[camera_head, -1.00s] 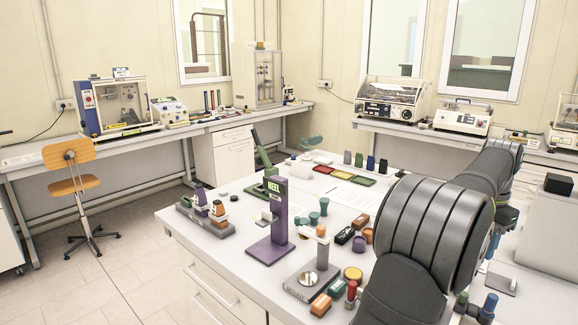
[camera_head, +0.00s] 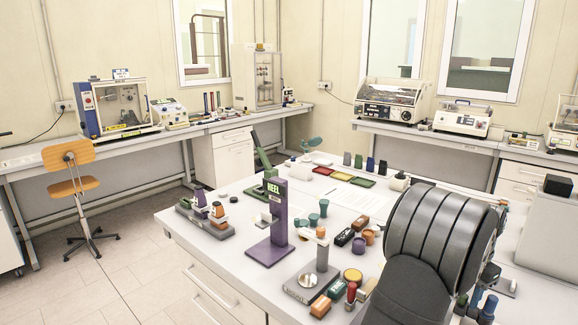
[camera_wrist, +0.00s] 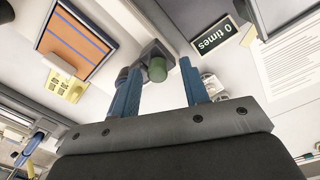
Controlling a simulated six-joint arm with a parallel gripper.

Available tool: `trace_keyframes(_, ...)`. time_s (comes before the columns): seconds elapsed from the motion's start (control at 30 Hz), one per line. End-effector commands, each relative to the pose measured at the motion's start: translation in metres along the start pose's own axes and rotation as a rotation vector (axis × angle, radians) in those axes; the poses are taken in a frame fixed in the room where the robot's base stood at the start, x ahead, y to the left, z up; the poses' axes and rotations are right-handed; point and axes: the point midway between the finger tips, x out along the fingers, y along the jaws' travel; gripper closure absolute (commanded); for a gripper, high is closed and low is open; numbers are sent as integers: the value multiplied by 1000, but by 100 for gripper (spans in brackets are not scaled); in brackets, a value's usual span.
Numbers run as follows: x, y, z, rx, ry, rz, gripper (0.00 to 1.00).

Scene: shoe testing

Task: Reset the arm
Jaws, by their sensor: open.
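My arm (camera_head: 440,240) rises at the right front of the white table (camera_head: 225,262) in the head view, its big grey ribbed joint covering part of the tabletop. In the wrist view my gripper (camera_wrist: 160,66) shows two blue fingers spread apart with nothing held between them. A dark piece with a green round end (camera_wrist: 157,69) appears in the gap, beyond the fingers. In the head view the gripper is hidden or too unclear to make out behind the arm.
A purple "HEEL" stand (camera_head: 272,220), a grey stand with a metal disc (camera_head: 310,282) and several small coloured pieces crowd the table.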

Motion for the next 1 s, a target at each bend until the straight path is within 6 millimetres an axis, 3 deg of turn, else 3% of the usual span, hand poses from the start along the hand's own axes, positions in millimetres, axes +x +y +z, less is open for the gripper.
trace_keyframes(0.27,-1,0,0,0,1,0,59)
trace_keyframes(0.43,-14,0,-1,0,3,-1,59)
trace_keyframes(1.0,-124,-1,-1,-1,6,-2,59)
